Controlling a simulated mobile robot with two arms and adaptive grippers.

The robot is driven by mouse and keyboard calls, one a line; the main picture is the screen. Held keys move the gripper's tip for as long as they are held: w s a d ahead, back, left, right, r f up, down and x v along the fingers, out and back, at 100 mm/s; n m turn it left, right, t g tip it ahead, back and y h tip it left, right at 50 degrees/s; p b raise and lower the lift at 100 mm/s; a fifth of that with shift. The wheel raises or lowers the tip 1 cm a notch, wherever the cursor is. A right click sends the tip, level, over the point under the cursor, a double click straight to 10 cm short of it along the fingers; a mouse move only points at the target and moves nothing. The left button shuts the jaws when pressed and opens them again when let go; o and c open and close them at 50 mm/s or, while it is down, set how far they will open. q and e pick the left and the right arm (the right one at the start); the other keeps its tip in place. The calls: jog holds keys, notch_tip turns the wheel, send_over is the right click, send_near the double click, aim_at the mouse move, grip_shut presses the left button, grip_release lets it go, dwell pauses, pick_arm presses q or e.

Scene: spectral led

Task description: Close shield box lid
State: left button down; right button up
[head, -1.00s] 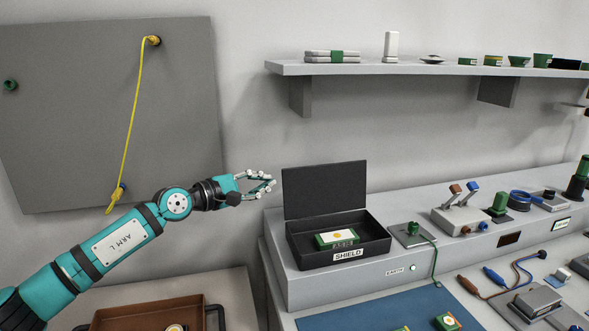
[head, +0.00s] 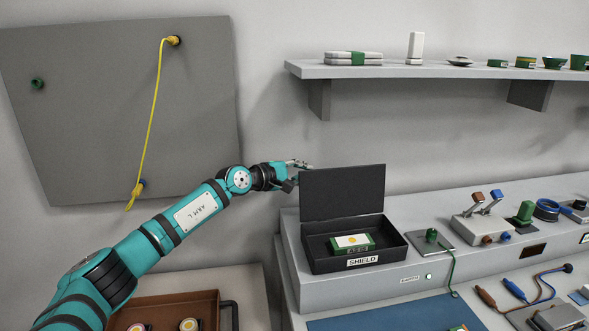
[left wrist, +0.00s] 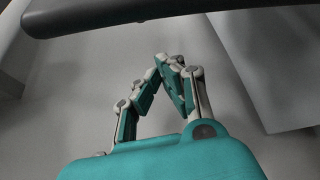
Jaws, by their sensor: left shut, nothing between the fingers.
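The shield box (head: 315,258) is a black box with a SHIELD label on the grey raised bench. Its lid (head: 342,192) stands open, upright at the back edge. A green and white module (head: 351,243) lies inside the box. My left gripper (head: 306,165) is at the lid's upper left corner, partly hidden behind the lid. Its fingers are shut and empty; they also show in the left wrist view (left wrist: 170,62). A dark edge (left wrist: 150,12), probably the lid, crosses the top of that view. I cannot tell whether the gripper touches the lid. My right gripper is not in view.
A wall shelf (head: 440,72) with small items hangs above the bench. A green connector block (head: 432,238) sits right of the box, with a lever unit (head: 478,225) beyond. A brown tray (head: 205,305) is at lower left. A grey panel (head: 90,110) with a yellow cable hangs on the wall.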

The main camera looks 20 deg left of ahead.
aim_at(308, 171)
pick_arm(q)
jog(key=shift+s+d+r+p, duration=0.3)
jog(key=shift+s+d+p, duration=0.15)
jog(key=shift+s, duration=0.1)
jog(key=shift+s+d+r+p, duration=0.3)
jog(key=shift+s+d, duration=0.15)
jog(key=shift+s, duration=0.1)
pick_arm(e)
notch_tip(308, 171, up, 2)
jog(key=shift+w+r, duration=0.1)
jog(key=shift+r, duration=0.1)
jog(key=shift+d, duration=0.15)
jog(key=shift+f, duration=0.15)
